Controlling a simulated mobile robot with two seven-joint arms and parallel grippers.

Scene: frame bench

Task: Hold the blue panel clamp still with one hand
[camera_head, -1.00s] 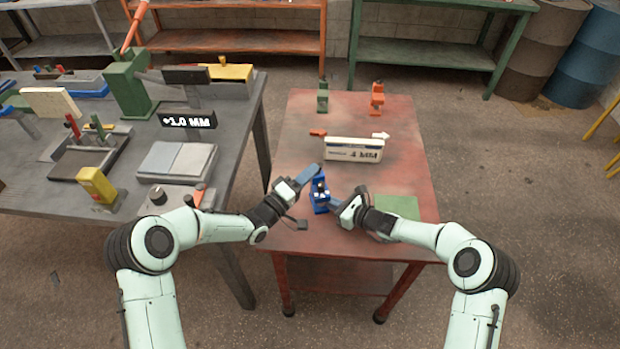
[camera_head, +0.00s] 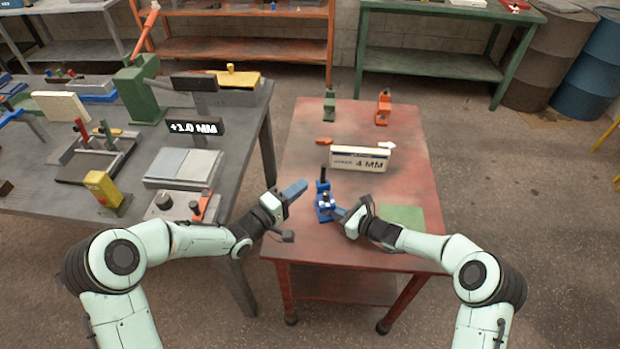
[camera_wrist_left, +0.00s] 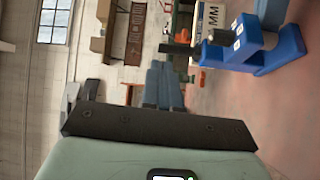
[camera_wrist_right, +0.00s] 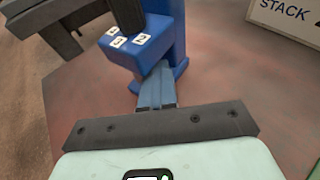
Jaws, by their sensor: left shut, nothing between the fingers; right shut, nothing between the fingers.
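The blue panel clamp (camera_head: 324,205) stands upright on the red table (camera_head: 300,238), its dark handle upward. My left gripper (camera_head: 301,186) is shut and empty, to the left of the clamp with a gap between. In the left wrist view the clamp (camera_wrist_left: 245,45) lies right of the shut fingers (camera_wrist_left: 166,82). My right gripper (camera_head: 338,213) is shut at the clamp's right side. In the right wrist view its fingers (camera_wrist_right: 156,92) point at the blue body (camera_wrist_right: 158,45), overlapping its lower edge; I cannot tell whether they touch.
A "4 MM" sign block (camera_head: 360,159), a green clamp (camera_head: 329,105) and an orange clamp (camera_head: 383,107) stand farther back on the red table. A green square (camera_head: 402,217) lies at right. The grey bench (camera_head: 60,205) with tools is at left.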

